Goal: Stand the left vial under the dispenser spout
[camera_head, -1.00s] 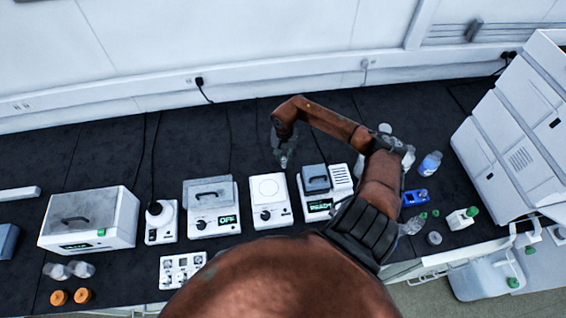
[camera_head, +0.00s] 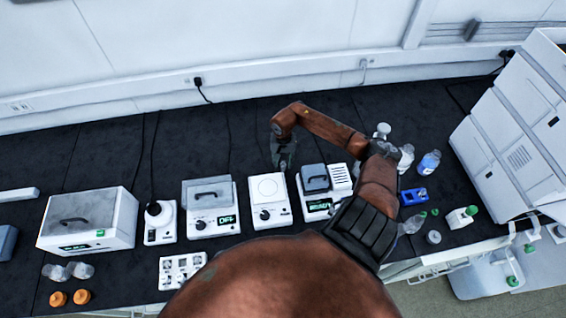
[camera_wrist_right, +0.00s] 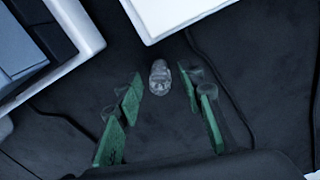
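My right gripper (camera_head: 283,158) hangs over the dark bench behind the row of instruments. In the right wrist view its two green-padded fingers (camera_wrist_right: 162,92) are spread apart. A small clear glass vial (camera_wrist_right: 160,77) shows between the fingertips over the dark bench top, with a gap on both sides. I cannot tell whether it touches the bench. In the head view the gripper hides this vial. Two other clear glass vessels (camera_head: 68,271) are at the front left. I cannot make out the dispenser spout for certain. My left gripper is not in view.
A white stirrer-like box (camera_head: 267,194) and a lidded instrument (camera_head: 317,190) stand just in front of the gripper. More boxes stand to the left. Bottles (camera_head: 429,163), a blue block (camera_head: 413,196) and a large white cabinet (camera_head: 515,130) are at right. Bench behind the boxes is mostly clear.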

